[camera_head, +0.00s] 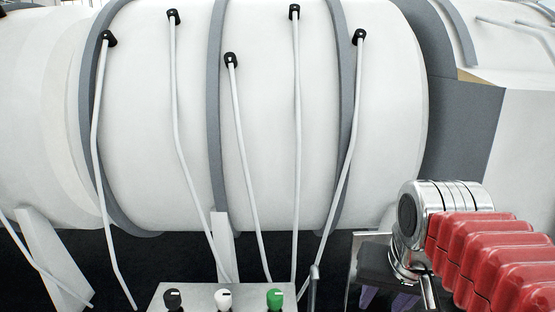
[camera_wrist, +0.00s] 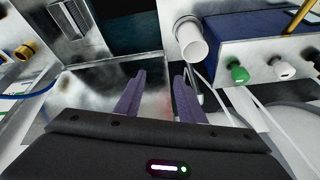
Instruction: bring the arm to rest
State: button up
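My gripper points down, and its two purple fingers show in the wrist view (camera_wrist: 159,76). They stand apart with nothing visible between them, over a bare metal surface (camera_wrist: 100,82). In the head view, my gripper (camera_head: 387,298) is low at the right, below the silver wrist joint and partly cut off by the frame's bottom edge. My red ribbed arm comes in from the lower right.
A metal box with black (camera_head: 173,298), white (camera_head: 224,299) and green (camera_head: 275,298) knobs is left of my gripper. A white pipe end (camera_wrist: 191,46) stands close beyond the fingers. A big white cylinder (camera_head: 265,120) with hanging white cables fills the background.

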jog(key=s+a+f+n+t, duration=0.1)
jog(key=s+a+f+n, duration=0.1)
jog(key=s+f, duration=0.4)
jog(key=shift+s+a+f+n, duration=0.15)
jog(key=shift+s+f+n, duration=0.25)
jog(key=shift+f+n, duration=0.35)
jog(key=shift+f, duration=0.1)
jog(key=shift+c, duration=0.6)
